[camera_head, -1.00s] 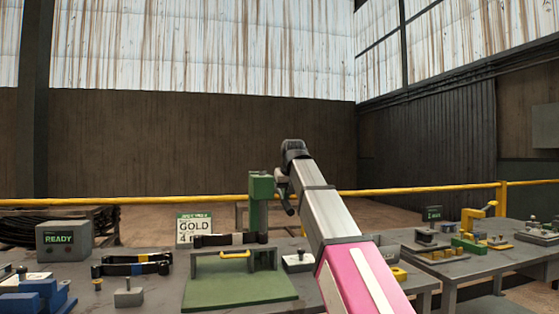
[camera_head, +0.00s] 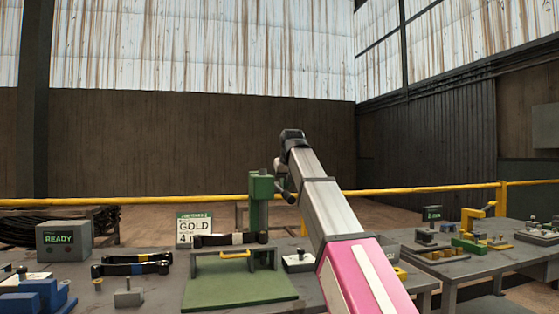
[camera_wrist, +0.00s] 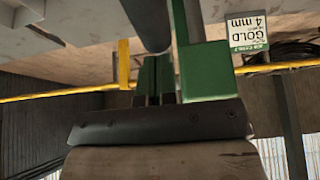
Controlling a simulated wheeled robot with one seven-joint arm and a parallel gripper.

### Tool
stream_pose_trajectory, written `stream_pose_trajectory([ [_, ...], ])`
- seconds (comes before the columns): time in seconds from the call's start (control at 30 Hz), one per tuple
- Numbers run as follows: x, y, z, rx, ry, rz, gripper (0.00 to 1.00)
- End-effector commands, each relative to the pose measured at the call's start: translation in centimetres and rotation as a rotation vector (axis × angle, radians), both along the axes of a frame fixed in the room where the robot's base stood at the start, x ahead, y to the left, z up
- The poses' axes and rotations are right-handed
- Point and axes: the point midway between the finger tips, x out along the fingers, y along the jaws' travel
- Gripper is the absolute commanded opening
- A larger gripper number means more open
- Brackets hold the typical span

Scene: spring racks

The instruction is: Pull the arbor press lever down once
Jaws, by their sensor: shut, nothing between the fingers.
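The green arbor press (camera_head: 260,205) stands at the back of the near table, behind the green fixture plate. It also shows in the wrist view (camera_wrist: 207,70), which is upside down. A dark rounded bar, which looks like the press lever (camera_wrist: 148,22), reaches in from the top of the wrist view. My gripper (camera_wrist: 154,92) is shut and empty, its fingers pointing towards the press and bar. I cannot tell whether they touch the bar. In the head view my arm covers the space right of the press, and the gripper there is hard to tell from the lever.
A green plate with a yellow-handled frame (camera_head: 240,290) lies in front of the press. A white GOLD 4 mm card (camera_head: 194,229) stands left of it. A grey READY box (camera_head: 64,240) is farther left. A second table (camera_head: 470,262) stands right, before a yellow rail (camera_head: 420,187).

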Motion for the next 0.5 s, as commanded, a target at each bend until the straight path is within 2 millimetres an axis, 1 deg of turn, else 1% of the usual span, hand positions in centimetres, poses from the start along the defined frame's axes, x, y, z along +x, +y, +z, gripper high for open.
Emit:
stream_pose_trajectory([
  [0.03,0.3,0.1,0.4,0.0,-0.001,0.0,0.0],
  [0.3,0.8,0.2,2.2,0.0,-0.001,0.0,0.0],
  [0.4,0.8,0.2,2.4,0.0,-0.001,0.0,0.0],
  [0.5,0.3,0.1,2.4,0.0,-0.001,0.0,0.0],
])
